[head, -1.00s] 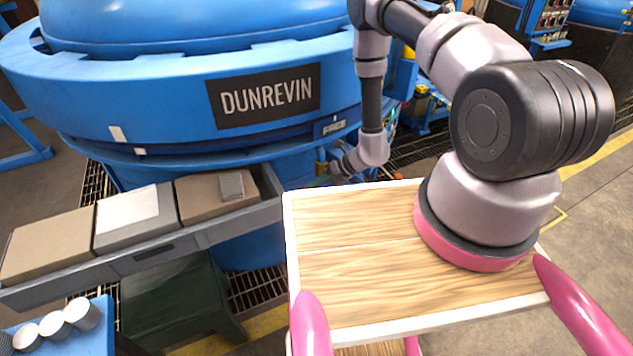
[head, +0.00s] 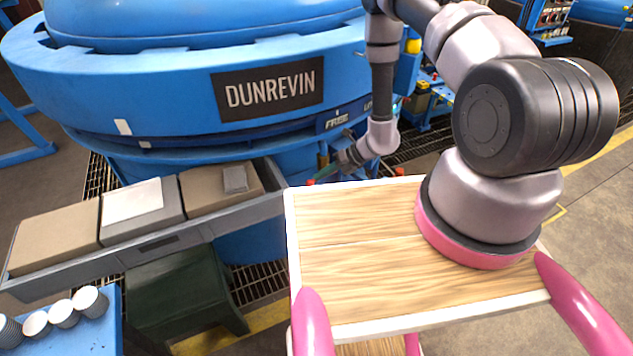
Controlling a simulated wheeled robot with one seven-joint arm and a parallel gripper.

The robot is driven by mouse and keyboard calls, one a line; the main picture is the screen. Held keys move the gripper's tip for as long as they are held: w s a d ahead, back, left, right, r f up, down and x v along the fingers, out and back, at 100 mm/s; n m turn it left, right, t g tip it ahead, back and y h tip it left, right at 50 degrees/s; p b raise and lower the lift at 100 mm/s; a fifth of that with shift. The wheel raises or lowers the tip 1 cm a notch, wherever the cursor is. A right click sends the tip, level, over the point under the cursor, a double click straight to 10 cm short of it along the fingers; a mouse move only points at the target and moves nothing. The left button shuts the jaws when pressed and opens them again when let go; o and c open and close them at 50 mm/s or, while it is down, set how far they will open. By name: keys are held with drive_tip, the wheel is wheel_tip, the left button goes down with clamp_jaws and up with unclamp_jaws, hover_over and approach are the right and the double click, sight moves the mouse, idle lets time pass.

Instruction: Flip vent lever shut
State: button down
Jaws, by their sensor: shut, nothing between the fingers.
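The blue furnace (head: 150,60) with the DUNREVIN plate (head: 267,88) fills the upper left. A dark blue label strip reading FREE (head: 337,122) is on its lower rim, with a second, partly hidden word to its right. My gripper (head: 332,164) is small and dark at the end of my arm, low beside the furnace's side below that strip. Its fingers look shut and empty. A small greenish piece (head: 322,162) shows at the fingertips; I cannot tell whether it is the vent lever or whether they touch. No vent lever can be made out clearly.
A grey tray (head: 160,243) with boxes stands at the left, and a blue table (head: 95,330) with white cups at lower left. A dark green stool (head: 185,290) is under the tray. My wooden-topped base fills the lower middle. Grating and open floor lie at right.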

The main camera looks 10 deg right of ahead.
drive_tip(key=s+d+r, duration=0.3)
drive_tip(key=d+r, duration=0.2)
drive_tip(key=r, duration=0.3)
drive_tip(key=shift+d+r, duration=0.2)
drive_tip(key=shift+r, duration=0.15)
drive_tip(key=shift+w, duration=0.1)
wheel_tip(320, 180, up, 30)
drive_tip(key=a+f+n+g, duration=0.1)
drive_tip(key=a+n, duration=0.1)
drive_tip(key=n, duration=1.2)
drive_tip(key=s+d+r+n+t+h, duration=0.3)
drive_tip(key=s+d+r+n, duration=0.2)
drive_tip(key=r, duration=0.6)
drive_tip(key=s+d+r+n+t+h, duration=0.3)
drive_tip(key=s+d+r+n+h, duration=0.1)
drive_tip(key=s+r+n, duration=0.5)
wheel_tip(320, 180, up, 4)
drive_tip(key=shift+s+d+f+n, duration=0.25)
drive_tip(key=shift+s+d+n, duration=0.15)
drive_tip(key=shift+s, duration=0.55)
